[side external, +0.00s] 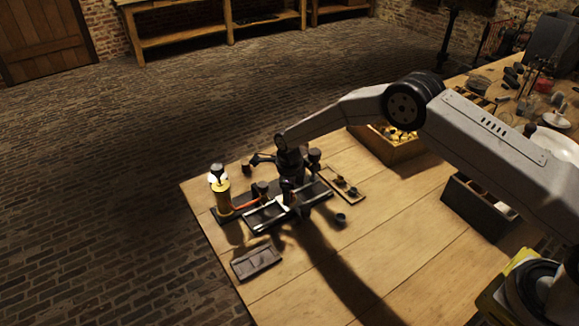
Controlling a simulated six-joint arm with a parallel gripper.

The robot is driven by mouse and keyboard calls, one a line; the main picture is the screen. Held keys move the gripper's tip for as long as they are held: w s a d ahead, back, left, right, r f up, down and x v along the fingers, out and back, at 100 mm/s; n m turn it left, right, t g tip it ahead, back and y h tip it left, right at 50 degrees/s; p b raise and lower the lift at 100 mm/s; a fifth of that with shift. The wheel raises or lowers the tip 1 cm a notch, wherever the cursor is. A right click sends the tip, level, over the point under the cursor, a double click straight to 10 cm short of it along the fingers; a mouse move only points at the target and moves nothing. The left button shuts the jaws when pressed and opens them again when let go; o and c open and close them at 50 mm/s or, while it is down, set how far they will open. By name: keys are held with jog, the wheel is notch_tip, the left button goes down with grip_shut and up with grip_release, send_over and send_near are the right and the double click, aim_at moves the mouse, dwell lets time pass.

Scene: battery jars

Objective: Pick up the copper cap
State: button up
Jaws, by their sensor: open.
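My gripper (289,199) points down over a dark rack (262,217) near the far left corner of the wooden table. It is open, though its fingertips are small and dark here. I cannot pick out the copper cap for certain. A small brown tray (356,196) to the right of my gripper holds a few small dark pieces (345,187), too small to name. A small dark cup-like piece (341,219) stands alone on the table, right of the rack. My gripper and wrist hide part of the rack.
A brass column with a white, lit top (222,195) stands left of the rack. A flat dark tray (256,262) lies in front. A wooden box (392,151) and a dark box (478,209) stand to the right. The table's front middle is clear.

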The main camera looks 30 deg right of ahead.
jog(key=shift+f, duration=0.5)
grip_shut()
